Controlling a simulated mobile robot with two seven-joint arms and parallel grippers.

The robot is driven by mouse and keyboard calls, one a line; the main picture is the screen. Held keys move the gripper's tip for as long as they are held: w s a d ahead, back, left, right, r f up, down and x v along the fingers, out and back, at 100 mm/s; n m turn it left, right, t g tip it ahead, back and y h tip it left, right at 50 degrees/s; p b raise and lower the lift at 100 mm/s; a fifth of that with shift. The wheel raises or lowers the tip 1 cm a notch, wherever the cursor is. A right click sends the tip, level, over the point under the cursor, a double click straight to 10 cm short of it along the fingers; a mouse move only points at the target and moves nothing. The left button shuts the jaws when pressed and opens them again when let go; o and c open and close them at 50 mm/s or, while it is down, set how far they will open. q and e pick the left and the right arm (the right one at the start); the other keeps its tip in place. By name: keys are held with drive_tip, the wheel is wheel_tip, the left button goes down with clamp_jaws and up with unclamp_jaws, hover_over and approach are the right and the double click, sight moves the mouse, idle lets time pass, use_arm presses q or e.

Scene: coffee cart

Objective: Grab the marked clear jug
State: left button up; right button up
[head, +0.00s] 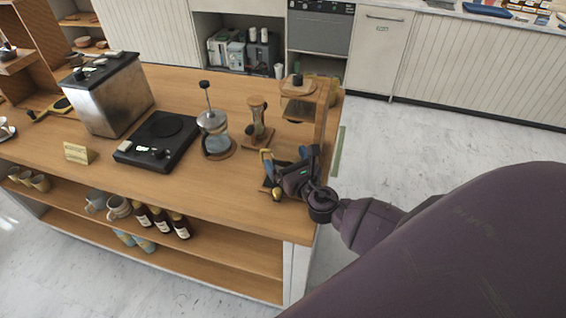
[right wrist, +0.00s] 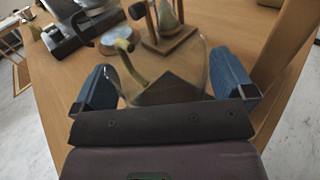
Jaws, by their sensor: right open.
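A clear jug (right wrist: 190,62) with a yellowish handle (right wrist: 130,62) stands in the right wrist view, between the two blue fingers of my right gripper (right wrist: 178,88). The fingers are open, one on each side of it; I cannot tell whether either touches it. A dark surface shows through or under the jug. In the head view my right gripper (head: 286,158) reaches over the counter's right end and largely hides the jug there. No marking on the jug is clear to me. My left gripper is not in view.
A wooden post (head: 321,113) rises close to the right of my gripper. An hourglass-shaped item on a wooden stand (head: 257,122) and a French press (head: 213,128) stand beyond it. A black scale (head: 157,142) is farther left. The front counter strip (head: 200,190) is mostly clear.

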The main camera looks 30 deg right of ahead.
drive_tip(key=shift+w, duration=0.35)
drive_tip(key=c, duration=0.9)
drive_tip(key=shift+o, duration=0.2)
drive_tip(key=shift+r, duration=0.15)
